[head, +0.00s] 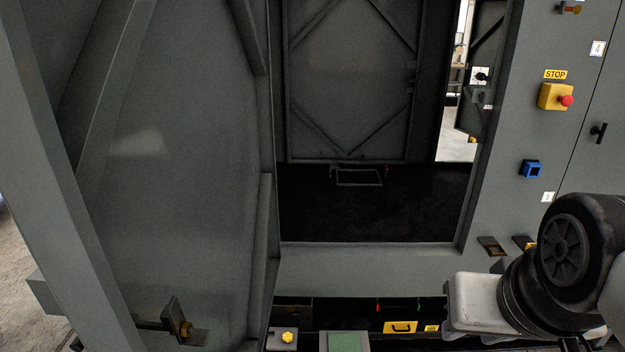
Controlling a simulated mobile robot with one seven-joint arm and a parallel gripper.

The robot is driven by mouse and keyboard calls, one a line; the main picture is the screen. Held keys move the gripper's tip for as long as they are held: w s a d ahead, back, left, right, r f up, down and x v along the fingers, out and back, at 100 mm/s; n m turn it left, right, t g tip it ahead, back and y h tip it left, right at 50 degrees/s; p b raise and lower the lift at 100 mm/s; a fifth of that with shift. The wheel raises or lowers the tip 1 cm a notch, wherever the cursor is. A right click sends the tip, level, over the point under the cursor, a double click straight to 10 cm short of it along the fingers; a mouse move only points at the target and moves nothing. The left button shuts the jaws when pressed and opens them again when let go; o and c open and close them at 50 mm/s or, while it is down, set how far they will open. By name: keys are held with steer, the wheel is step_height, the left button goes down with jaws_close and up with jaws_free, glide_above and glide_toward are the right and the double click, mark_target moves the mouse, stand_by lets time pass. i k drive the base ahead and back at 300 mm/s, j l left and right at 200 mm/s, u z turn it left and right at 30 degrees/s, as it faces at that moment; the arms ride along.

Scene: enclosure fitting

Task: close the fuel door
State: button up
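A large grey metal door panel (175,170) stands swung open on the left, with its braced inner face showing. It is the only near door that I see open, and no label marks it as the fuel door. A dark latch handle (178,322) with a brass-coloured part sits low on it. To its right is the open doorway, with a grey sill (360,270) and a dark interior. My arm is at the lower right, in front of the right-hand panel and apart from the door. My gripper's fingers do not show in this view.
The right-hand panel carries a yellow box with a red stop button (556,97), a blue socket (531,169) and a black handle (598,132). Below the sill are a yellow knob (288,337) and a yellow label (400,327). Bare floor (22,250) shows at far left.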

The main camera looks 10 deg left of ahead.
mark_target(138, 161)
steer(key=k+j+u, duration=0.1)
steer(key=j, duration=0.2)
steer(key=k+j+u, duration=0.15)
steer(key=j, duration=0.2)
steer(key=k+j+u, duration=0.1)
steer(key=j, duration=0.25)
steer(key=j+z, duration=0.2)
steer(key=j, duration=0.45)
steer(key=k+j+z, duration=0.15)
steer(key=j, duration=0.5)
steer(key=j+z, duration=0.2)
steer(key=j, duration=0.45)
steer(key=k, duration=0.05)
